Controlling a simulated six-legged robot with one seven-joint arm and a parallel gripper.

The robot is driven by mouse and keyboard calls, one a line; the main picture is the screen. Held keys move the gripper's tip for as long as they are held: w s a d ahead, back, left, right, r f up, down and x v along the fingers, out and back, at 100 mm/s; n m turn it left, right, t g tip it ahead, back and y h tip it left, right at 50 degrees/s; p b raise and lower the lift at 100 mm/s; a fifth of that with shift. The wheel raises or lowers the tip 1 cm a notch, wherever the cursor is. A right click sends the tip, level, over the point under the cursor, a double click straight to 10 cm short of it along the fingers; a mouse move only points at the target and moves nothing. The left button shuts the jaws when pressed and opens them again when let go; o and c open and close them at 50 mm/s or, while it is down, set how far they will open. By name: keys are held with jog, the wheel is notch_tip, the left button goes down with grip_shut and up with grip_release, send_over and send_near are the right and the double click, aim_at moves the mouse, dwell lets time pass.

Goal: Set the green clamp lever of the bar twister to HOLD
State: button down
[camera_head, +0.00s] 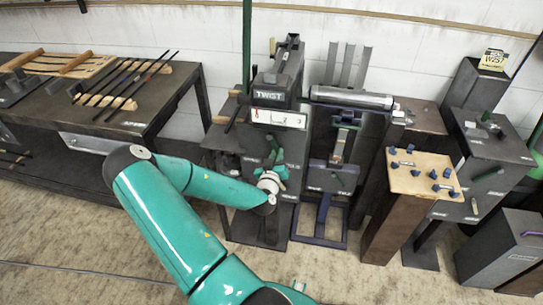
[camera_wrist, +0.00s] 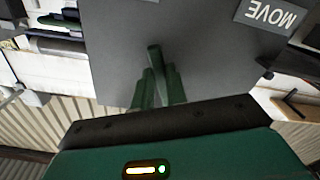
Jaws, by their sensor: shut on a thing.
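The bar twister (camera_head: 270,95) is a dark grey machine labelled TWIST, with a white numbered scale strip (camera_head: 278,118) on its front. My gripper (camera_head: 273,155) is at its lower front face, below the scale. In the wrist view my gripper's green fingers (camera_wrist: 158,90) are shut on the clamp lever (camera_wrist: 154,57), a dark green bar whose end shows between them against a grey panel (camera_wrist: 115,50). A MOVE label (camera_wrist: 268,14) is at that panel's upper right. Another label is cut off at the top edge. No HOLD label is readable. My gripper hides most of the lever.
A bench (camera_head: 150,105) with several rods on a wooden rack stands to the left. A blue-framed stand (camera_head: 335,180) with a metal roller is just right of the twister. A wooden-topped pedestal (camera_head: 420,175) and grey cabinets stand further right. Open floor lies in front.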

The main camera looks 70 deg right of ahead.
jog(key=shift+s+d+r+n, duration=0.15)
jog(key=shift+s+n, duration=0.2)
jog(key=shift+n, duration=0.25)
jog(key=shift+s+a+r+n, duration=0.15)
jog(key=shift+s+n, duration=0.2)
jog(key=shift+n, duration=0.25)
jog(key=shift+d, duration=0.1)
jog(key=c, duration=1.4)
grip_release()
jog(key=shift+r, duration=0.1)
